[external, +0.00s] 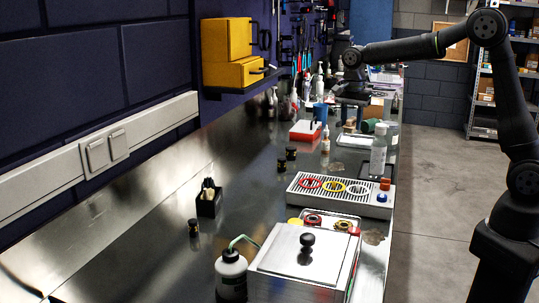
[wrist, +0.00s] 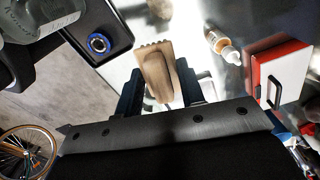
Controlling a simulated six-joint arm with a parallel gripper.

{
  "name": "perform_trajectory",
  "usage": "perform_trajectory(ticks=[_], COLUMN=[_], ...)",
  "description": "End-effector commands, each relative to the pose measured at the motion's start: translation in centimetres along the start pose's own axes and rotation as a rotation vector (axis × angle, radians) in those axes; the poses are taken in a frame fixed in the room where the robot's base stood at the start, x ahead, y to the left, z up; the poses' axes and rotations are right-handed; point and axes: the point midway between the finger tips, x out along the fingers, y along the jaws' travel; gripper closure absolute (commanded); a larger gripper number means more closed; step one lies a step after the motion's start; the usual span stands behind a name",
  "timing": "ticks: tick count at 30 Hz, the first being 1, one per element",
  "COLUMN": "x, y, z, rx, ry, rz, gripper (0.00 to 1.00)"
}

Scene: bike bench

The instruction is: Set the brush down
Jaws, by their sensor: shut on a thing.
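In the wrist view, my gripper (wrist: 160,92) is shut on the brush (wrist: 156,66), a tan wooden piece with a ridged far edge, held between the two dark fingers. Below the brush is the bright metal bench top, but the gap between them cannot be judged. In the external view, my gripper (external: 350,92) is over the far part of the bench, and I cannot make out the brush clearly there.
A red and white box (external: 305,130) and a small dropper bottle (external: 326,139) stand near my gripper. A grey ridged tray with coloured rings (external: 376,207), a clear bottle (external: 378,158) and a steel lidded box (external: 275,262) are nearer. Bare bench (external: 255,180) lies left of the tray.

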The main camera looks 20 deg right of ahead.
Motion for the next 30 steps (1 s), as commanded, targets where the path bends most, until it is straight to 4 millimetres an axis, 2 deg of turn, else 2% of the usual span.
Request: perform_trajectory(ticks=[5,10,20,30], x=[-0.3,-0.8,-2.7,-4.5], y=[0.3,0.7,3.5,7.8], z=[-0.7,-3.0,-11.8,-20.0], rx=[-0.007,-0.083,-0.419,-0.779], ry=[0.0,0.0,0.001,0.001], rz=[0.0,-0.001,-0.001,-0.001], gripper=[0.87,0.87,0.87,0.87])
